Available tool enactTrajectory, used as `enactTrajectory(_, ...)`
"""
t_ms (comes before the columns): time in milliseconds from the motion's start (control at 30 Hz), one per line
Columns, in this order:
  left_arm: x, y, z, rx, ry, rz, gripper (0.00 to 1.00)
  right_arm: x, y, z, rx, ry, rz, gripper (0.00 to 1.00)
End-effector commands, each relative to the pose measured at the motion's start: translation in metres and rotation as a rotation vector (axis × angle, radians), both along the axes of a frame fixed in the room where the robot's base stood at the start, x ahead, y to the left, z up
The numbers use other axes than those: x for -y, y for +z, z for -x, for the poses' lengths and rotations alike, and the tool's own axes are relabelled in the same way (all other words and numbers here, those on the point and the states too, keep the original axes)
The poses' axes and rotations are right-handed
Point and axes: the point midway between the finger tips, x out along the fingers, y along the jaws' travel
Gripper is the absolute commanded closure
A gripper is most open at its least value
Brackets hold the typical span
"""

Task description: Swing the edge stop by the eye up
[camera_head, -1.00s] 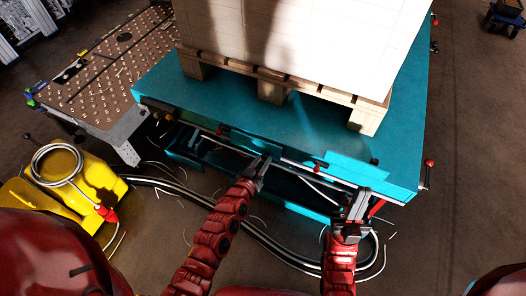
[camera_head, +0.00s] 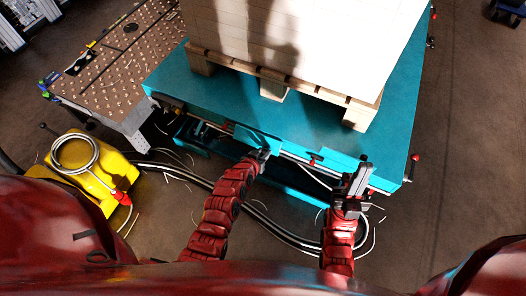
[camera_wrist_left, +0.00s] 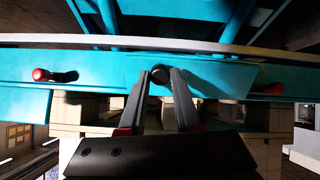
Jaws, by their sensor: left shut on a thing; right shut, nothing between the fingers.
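The teal edge stop (camera_head: 257,141) is a flat plate at the front edge of the teal lift table (camera_head: 407,140), just above my left gripper. My left gripper (camera_head: 264,154) is shut at it. In the left wrist view, a dark round eye (camera_wrist_left: 160,75) sits between the tips of my left gripper (camera_wrist_left: 161,78), against a teal plate. The fingers hide part of the eye and plate. My right gripper (camera_head: 358,177) is shut and empty, in front of the table's right front edge.
A pallet (camera_head: 275,89) with a tall white stack (camera_head: 340,40) stands on the table. Red-knobbed levers (camera_head: 312,162) line the front edge. A yellow unit (camera_head: 88,172) with hoses stands on the floor at left. A perforated table (camera_head: 125,55) is behind it.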

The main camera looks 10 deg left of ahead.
Motion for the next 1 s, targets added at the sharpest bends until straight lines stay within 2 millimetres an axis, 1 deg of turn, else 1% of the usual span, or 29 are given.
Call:
enactTrajectory(133,0.000,0.000,0.000,0.000,0.000,-0.001,1.00,0.000,0.000,0.000,0.000,0.000,0.000,1.00)
enactTrajectory(167,0.000,0.000,0.000,0.000,0.000,-0.001,0.63,0.000,0.000,0.000,0.000,0.000,0.000,1.00)
enactTrajectory(300,0.000,0.000,0.000,0.000,-0.001,-0.001,0.38,0.000,0.000,0.000,0.000,0.000,0.000,1.00)
enactTrajectory(600,0.000,0.000,0.000,0.001,0.000,0.000,0.38,0.000,0.000,0.000,0.000,0.000,0.000,1.00)
enactTrajectory(733,-0.002,0.004,0.004,0.003,0.000,0.001,0.38,0.000,0.000,0.000,0.000,0.000,0.000,1.00)
enactTrajectory(867,-0.006,0.010,0.018,-0.002,0.001,0.001,0.38,0.000,0.000,0.000,0.000,0.000,0.000,1.00)
enactTrajectory(933,-0.008,0.020,0.025,0.005,0.001,0.000,0.38,0.000,0.000,0.000,0.000,0.000,0.000,1.00)
enactTrajectory(1000,-0.012,0.024,0.036,0.000,0.000,0.000,0.38,0.000,-0.001,0.000,0.000,0.000,0.000,1.00)
